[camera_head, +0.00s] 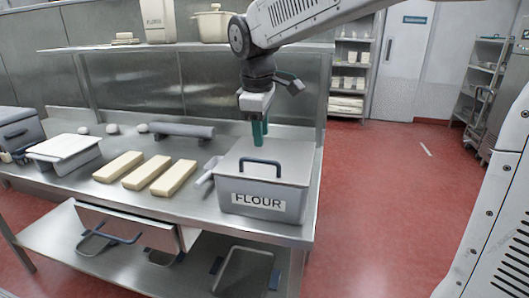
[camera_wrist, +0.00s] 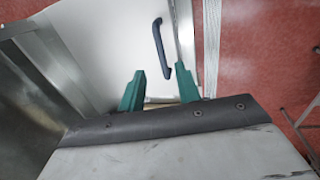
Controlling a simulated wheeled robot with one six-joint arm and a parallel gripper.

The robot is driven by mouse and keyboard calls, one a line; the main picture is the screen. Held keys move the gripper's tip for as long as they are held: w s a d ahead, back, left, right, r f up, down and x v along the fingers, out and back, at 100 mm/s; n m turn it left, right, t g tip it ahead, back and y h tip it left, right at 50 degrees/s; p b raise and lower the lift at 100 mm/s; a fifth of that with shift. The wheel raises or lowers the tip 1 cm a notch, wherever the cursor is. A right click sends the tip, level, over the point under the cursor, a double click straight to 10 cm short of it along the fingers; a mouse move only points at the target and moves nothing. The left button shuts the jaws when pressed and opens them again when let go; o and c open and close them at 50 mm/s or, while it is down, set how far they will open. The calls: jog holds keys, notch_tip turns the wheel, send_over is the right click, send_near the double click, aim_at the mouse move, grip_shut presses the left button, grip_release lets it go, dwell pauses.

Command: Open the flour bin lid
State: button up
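The flour bin (camera_head: 262,201) is a grey box with a FLOUR label, standing at the right end of the steel counter. Its flat lid (camera_head: 290,155) is closed and has a dark blue bar handle (camera_head: 261,163) near the front edge. In the wrist view the lid (camera_wrist: 110,45) and its handle (camera_wrist: 161,47) lie beyond the fingers. My gripper (camera_head: 260,134) points down above the back part of the lid, behind the handle and apart from it. The two green fingers, also seen in the wrist view (camera_wrist: 158,90), are spread with nothing between them.
Several dough blocks (camera_head: 147,173) and a rolling pin (camera_head: 182,130) lie left of the bin. A shelf (camera_head: 190,46) above holds another flour container (camera_head: 158,20) and a pot (camera_head: 214,24). The red floor (camera_head: 400,190) right of the counter is clear.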

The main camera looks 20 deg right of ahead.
aim_at(262, 160)
jog(key=f, duration=0.4)
jog(key=w+f, duration=0.1)
jog(key=f, duration=0.1)
jog(key=shift+d+f, duration=0.25)
jog(key=shift+f, duration=0.1)
